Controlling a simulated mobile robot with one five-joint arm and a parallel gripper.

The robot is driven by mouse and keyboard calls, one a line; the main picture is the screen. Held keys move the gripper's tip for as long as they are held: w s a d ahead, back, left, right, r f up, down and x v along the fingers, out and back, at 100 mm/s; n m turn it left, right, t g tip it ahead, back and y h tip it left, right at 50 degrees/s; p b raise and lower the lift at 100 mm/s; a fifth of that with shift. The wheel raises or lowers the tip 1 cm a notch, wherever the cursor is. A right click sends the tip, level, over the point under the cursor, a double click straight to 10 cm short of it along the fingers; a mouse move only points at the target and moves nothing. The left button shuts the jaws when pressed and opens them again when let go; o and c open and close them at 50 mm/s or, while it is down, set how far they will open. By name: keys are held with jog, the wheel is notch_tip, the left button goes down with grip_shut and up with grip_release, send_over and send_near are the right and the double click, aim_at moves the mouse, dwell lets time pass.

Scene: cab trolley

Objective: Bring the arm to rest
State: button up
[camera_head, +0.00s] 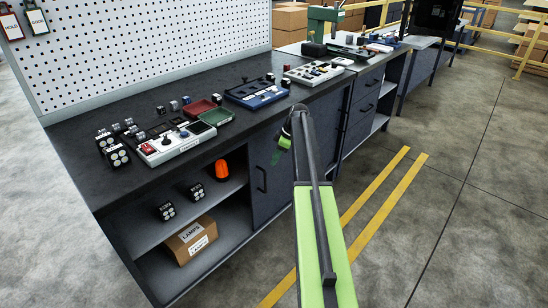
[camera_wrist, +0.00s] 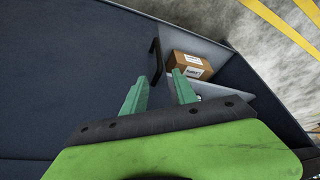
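My arm, lime green and dark grey, reaches out in front of the dark workbench (camera_head: 85,160) in the head view. My gripper (camera_head: 285,138) is at its far end, just off the bench's front face, and is partly hidden by my own arm there. In the wrist view my gripper (camera_wrist: 158,88) shows two green fingers standing apart with nothing between them. The dark bench front (camera_wrist: 70,60) and a black door handle (camera_wrist: 155,62) lie beyond the fingers.
A control box (camera_head: 172,145), red and green trays (camera_head: 203,113) and a blue tray (camera_head: 257,93) stand on the bench top. A lamps carton (camera_head: 190,240) is on the lower shelf and also shows in the wrist view (camera_wrist: 190,68). Floor right of the yellow lines is clear.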

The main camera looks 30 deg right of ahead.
jog(key=s+a+f+m+g+h, duration=0.15)
jog(key=s+a, duration=0.25)
jog(key=a, duration=0.7)
jog(key=s+a+m+y, duration=0.15)
jog(key=s+a, duration=0.25)
jog(key=a, duration=0.7)
jog(key=s+a+m+g+h, duration=0.25)
jog(key=s+a+m, duration=0.35)
jog(key=s+a, duration=1.05)
notch_tip(320, 180, up, 15)
jog(key=w+t+p, duration=0.1)
jog(key=p, duration=1.4)
jog(key=shift+a+f+m+h, duration=0.15)
jog(key=shift+a+m+h, duration=0.2)
jog(key=shift+h, duration=0.1)
